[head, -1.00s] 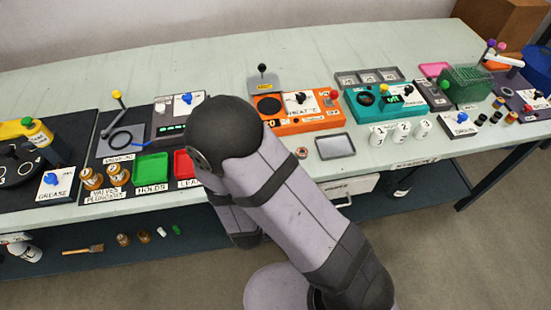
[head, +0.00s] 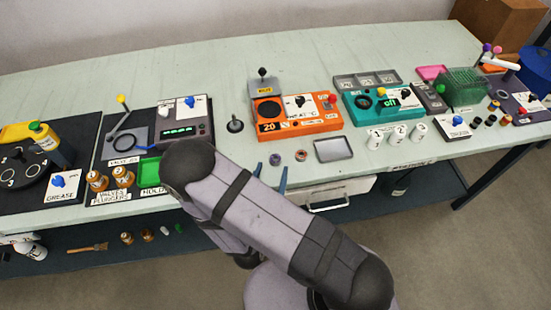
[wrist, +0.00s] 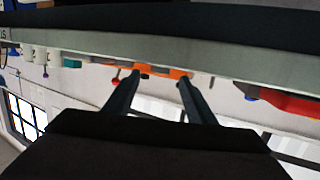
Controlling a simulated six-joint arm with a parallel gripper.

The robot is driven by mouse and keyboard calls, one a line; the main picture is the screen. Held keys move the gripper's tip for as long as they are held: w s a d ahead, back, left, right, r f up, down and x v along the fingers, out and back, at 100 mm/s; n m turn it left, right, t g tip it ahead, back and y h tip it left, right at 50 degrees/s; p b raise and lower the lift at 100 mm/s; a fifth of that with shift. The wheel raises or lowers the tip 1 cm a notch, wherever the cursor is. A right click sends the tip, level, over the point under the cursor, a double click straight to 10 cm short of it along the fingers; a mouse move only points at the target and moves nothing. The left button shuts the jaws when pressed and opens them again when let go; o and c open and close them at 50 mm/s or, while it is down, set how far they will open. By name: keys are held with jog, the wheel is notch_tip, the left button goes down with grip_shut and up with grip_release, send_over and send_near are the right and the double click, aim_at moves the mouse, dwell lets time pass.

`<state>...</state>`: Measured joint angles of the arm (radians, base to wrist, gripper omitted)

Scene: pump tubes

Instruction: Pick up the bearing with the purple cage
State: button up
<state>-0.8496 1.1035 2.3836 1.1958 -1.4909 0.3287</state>
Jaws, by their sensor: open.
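Two small ring-shaped bearings lie on the table near its front edge in the head view. The left bearing (head: 275,159) looks dark bluish-purple, and the right bearing (head: 301,155) looks reddish-brown. They are too small for me to be sure of the cage colours. My gripper (head: 272,170) is open and empty at the front edge, with its two blue fingers apart just in front of the left bearing. In the wrist view my gripper (wrist: 160,77) points across the table edge, and no bearing shows between its fingers.
A grey metal tray (head: 335,150) lies right of the bearings. The orange heater box (head: 297,118) stands behind them, and a dark knob-like piece (head: 235,125) stands to the left. The green tray (head: 150,172) is farther left. The table behind the boxes is clear.

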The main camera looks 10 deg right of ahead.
aim_at(276, 156)
jog(key=shift+p+x, duration=0.4)
jog(key=shift+x, duration=1.85)
jog(key=c, duration=1.2)
